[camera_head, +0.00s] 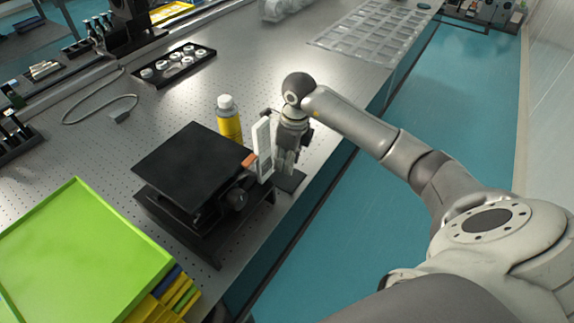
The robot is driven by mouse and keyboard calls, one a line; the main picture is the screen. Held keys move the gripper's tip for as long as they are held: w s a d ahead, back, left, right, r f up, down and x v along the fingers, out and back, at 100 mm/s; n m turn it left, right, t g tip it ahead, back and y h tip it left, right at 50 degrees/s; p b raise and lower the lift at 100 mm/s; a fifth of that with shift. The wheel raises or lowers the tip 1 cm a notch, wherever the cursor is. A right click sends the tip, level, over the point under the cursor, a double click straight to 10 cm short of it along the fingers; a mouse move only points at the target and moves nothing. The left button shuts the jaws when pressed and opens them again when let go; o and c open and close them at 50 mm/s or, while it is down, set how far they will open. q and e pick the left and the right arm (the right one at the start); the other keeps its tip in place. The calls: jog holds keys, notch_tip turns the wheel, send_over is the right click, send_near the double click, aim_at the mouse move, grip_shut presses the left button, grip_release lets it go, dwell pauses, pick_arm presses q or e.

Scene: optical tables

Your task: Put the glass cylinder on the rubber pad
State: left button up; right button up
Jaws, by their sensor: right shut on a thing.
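My right gripper (286,152) points down at the table's right edge and is shut on a clear, greyish thing, which looks like the glass cylinder (285,166). Fingers and cylinder overlap, so its outline is hard to make out. A small dark flat pad, which looks like the rubber pad (293,182), lies directly under it near the table edge. I cannot tell whether the cylinder touches the pad or hangs just above it. My left gripper is not in view.
A black lab jack (190,160) with a knob stands close left of the gripper, with a white upright device (263,150) between them. A yellow bottle (229,120) stands behind. A green tray (85,255) is at front left.

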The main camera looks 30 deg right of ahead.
notch_tip(320, 180, down, 3)
jog(key=shift+f, duration=0.1)
jog(key=shift+f, duration=0.2)
jog(key=o, duration=1.1)
jog(key=shift+c, duration=0.2)
jog(key=shift+r, duration=0.1)
